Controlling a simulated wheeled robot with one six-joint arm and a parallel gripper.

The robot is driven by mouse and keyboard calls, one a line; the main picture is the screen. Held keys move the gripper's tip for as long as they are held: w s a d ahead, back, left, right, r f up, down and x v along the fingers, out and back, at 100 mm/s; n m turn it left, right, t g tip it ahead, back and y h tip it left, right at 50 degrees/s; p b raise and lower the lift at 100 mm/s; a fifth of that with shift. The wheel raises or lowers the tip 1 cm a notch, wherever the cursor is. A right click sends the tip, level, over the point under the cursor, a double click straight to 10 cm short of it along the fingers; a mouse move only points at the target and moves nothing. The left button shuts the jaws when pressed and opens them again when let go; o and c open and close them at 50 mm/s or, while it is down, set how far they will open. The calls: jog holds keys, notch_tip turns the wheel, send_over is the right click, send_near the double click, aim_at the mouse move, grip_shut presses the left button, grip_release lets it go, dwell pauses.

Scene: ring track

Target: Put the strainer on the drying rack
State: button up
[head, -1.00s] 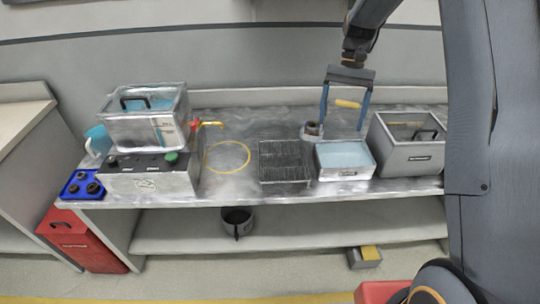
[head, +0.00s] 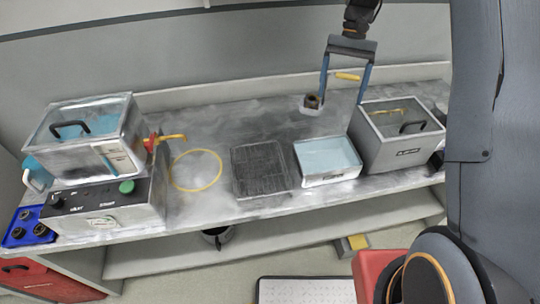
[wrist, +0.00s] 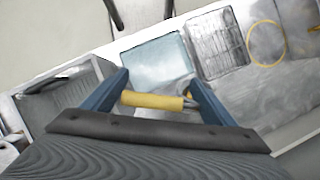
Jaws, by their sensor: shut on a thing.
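My gripper (head: 346,88) is shut on the yellow handle (head: 347,77) of the strainer, held above the back of the bench. The handle also shows between my fingers in the wrist view (wrist: 152,101). At the left of my gripper, a small grey basket (head: 312,110) with a brown round part (head: 311,101) appears to be the strainer's bowl; the wrist view hides it. The drying rack (head: 259,168), a dark wire grid, lies on the bench to the left and nearer. It shows at upper right in the wrist view (wrist: 215,43). The rack looks empty.
A steel tray of pale blue liquid (head: 328,160) sits right of the rack; a grey lidded tank (head: 395,154) stands beyond it. A yellow ring (head: 197,171), a tap (head: 168,138) and a clear tank on a control box (head: 100,205) are to the left.

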jog(key=s+a+f+m+t+y+b, duration=0.1)
jog(key=s+a+f+m+t+y, duration=0.1)
jog(key=s+a+m, duration=0.75)
jog(key=s+a+f+m+t+y+b, duration=0.1)
jog(key=s+a+m+b, duration=0.2)
jog(key=a, duration=1.2)
notch_tip(320, 180, down, 10)
jog(key=s+p, duration=0.1)
jog(key=p, duration=0.1)
jog(key=shift+a, duration=0.2)
jog(key=shift+f+n, duration=0.25)
jog(key=o, duration=1.6)
